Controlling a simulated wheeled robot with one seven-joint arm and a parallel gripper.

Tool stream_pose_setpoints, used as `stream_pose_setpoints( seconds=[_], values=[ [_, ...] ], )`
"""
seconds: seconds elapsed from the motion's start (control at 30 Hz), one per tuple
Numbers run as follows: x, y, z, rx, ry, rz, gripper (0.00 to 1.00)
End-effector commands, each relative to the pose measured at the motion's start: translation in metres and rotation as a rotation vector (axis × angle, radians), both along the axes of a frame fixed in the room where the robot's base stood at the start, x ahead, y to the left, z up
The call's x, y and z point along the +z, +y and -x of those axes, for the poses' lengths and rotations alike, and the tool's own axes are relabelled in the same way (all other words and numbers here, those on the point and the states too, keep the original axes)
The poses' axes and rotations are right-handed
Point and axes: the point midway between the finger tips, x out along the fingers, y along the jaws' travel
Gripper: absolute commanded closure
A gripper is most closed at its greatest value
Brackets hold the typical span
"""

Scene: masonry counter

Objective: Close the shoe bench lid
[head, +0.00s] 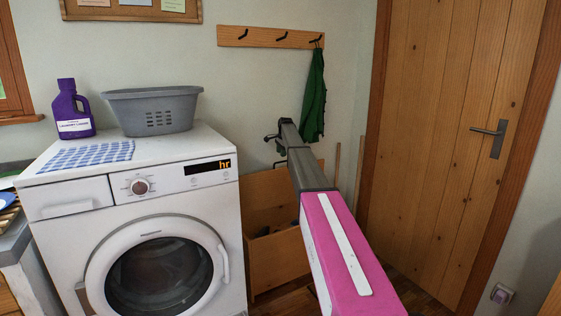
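The wooden shoe bench (279,262) stands on the floor between the washing machine and the door, against the wall. Its lid (262,195) is open and stands up at the back of the box. Dark items, too hidden to make out, show inside. My arm crosses in front of the bench and hides its middle and right part. My gripper (274,150) is at the arm's far end, above the raised lid in the picture. It is small and partly hidden by the arm, so I cannot tell its opening or whether it touches anything.
A white washing machine (75,231) stands close on the left, with a grey basket (152,111), a purple bottle (72,112) and a checked cloth (88,156) on top. A green cloth (314,98) hangs from the hook rail (262,37). A wooden door (440,130) is on the right.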

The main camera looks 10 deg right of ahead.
Motion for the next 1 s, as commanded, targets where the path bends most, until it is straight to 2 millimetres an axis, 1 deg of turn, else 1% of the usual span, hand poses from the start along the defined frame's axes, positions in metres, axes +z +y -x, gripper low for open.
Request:
stream_pose_setpoints(
  seconds=[0.03,0.1,0.2,0.3,0.43,0.63,0.67,0.7,0.77,1.0],
  values=[
    [-0.01,0.001,-0.003,0.0,0.0,0.0,0.62],
    [-0.023,0.002,-0.006,0.001,0.001,0.001,0.62],
    [-0.037,0.003,-0.009,0.001,0.001,0.001,0.62],
    [-0.047,0.004,-0.012,0.001,-0.001,0.0,0.62],
    [-0.053,0.004,-0.013,0.001,-0.001,0.0,0.62],
    [-0.053,0.004,-0.013,0.001,-0.001,0.0,0.62],
    [-0.053,0.004,-0.013,0.001,-0.001,0.0,0.68],
    [-0.053,0.004,-0.013,0.001,-0.001,0.0,0.81],
    [-0.053,0.004,-0.013,0.001,-0.001,0.0,1.0],
    [-0.053,0.004,-0.011,0.001,-0.005,-0.001,1.0]
  ],
)
